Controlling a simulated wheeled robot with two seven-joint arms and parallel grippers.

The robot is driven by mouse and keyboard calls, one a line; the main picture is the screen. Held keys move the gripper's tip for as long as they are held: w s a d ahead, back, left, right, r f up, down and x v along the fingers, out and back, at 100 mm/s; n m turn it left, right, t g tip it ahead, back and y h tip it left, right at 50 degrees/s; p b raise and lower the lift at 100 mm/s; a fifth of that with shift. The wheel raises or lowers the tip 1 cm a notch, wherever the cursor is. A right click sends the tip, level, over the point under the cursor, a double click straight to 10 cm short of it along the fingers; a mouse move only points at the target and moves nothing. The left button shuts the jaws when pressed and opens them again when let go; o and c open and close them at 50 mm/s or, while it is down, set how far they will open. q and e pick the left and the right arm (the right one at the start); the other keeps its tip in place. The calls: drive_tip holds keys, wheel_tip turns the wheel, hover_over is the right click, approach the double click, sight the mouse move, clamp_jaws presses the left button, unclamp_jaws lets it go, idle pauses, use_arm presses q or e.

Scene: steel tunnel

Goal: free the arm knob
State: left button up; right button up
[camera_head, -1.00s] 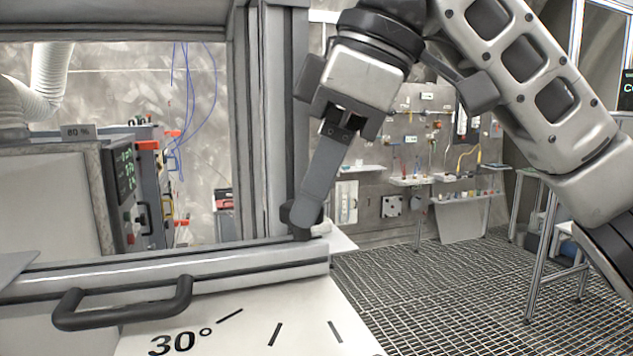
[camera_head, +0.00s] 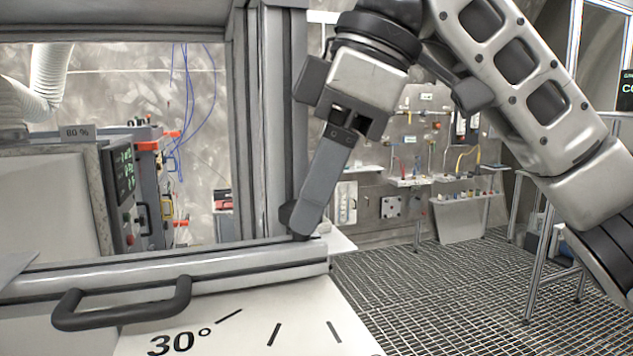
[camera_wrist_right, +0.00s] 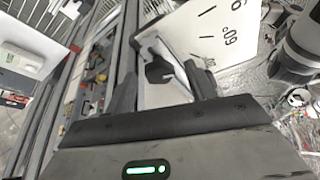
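The arm knob (camera_wrist_right: 158,71) is a dark, faceted knob by the white angle plate in the right wrist view. It lies between and a little beyond the fingertips of my right gripper (camera_wrist_right: 160,80), which are apart with a gap around it. I cannot tell whether either finger touches it. In the head view my right gripper (camera_head: 308,228) reaches down beside the window post, and its near finger hides most of the knob (camera_head: 286,213). My left gripper is in neither view.
A sash frame with a dark handle (camera_head: 122,303) lies in front at left, above the white plate marked 30° (camera_head: 240,325). The upright post (camera_head: 272,120) stands close left of my right gripper. Grated floor (camera_head: 430,290) lies open at right.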

drive_tip(key=v, duration=0.8)
idle(0.4)
